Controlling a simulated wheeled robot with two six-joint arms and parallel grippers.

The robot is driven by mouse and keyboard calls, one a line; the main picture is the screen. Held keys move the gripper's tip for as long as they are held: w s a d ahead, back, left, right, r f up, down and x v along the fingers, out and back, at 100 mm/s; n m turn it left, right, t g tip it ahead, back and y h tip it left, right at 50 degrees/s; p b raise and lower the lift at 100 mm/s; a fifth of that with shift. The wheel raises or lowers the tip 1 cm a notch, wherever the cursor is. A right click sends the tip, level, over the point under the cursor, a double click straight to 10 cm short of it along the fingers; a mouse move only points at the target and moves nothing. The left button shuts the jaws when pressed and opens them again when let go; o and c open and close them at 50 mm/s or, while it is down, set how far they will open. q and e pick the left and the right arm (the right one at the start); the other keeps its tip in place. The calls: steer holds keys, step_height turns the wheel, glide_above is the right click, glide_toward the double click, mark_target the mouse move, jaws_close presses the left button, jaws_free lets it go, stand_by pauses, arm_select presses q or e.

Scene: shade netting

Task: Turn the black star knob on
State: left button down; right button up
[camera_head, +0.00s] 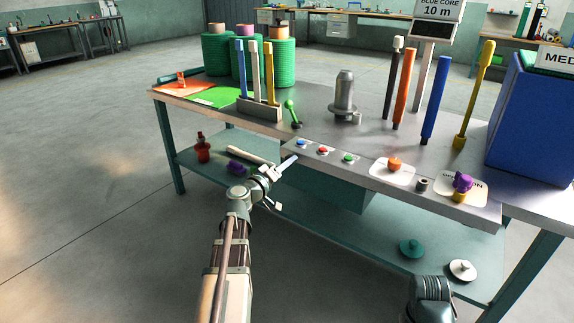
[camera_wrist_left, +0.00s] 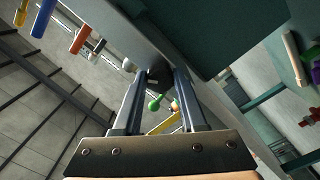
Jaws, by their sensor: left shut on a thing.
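My left gripper (camera_head: 288,164) reaches the left end of the grey control panel (camera_head: 327,165), below the blue button (camera_head: 301,143). In the left wrist view its two fingers (camera_wrist_left: 153,76) close in on a small dark piece at the panel's edge. The fingers largely hide this piece, and I cannot make out a star shape on it. A short dark knob (camera_head: 421,185) stands on the panel further right, between an orange knob (camera_head: 394,164) and a purple knob (camera_head: 463,182), apart from the gripper. My right gripper is out of view.
Red (camera_head: 323,150) and green (camera_head: 348,158) buttons sit right of the blue one. A green-ball lever (camera_head: 291,112) stands behind the panel. Tall coloured handles and a blue bin (camera_head: 535,120) fill the right side. A lower shelf (camera_head: 330,225) holds loose parts. The floor at left is clear.

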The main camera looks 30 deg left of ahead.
arm_select(q)
steer(key=shift+m, duration=0.6)
steer(key=shift+c, duration=2.3)
jaws_free()
steer(key=shift+s, duration=0.1)
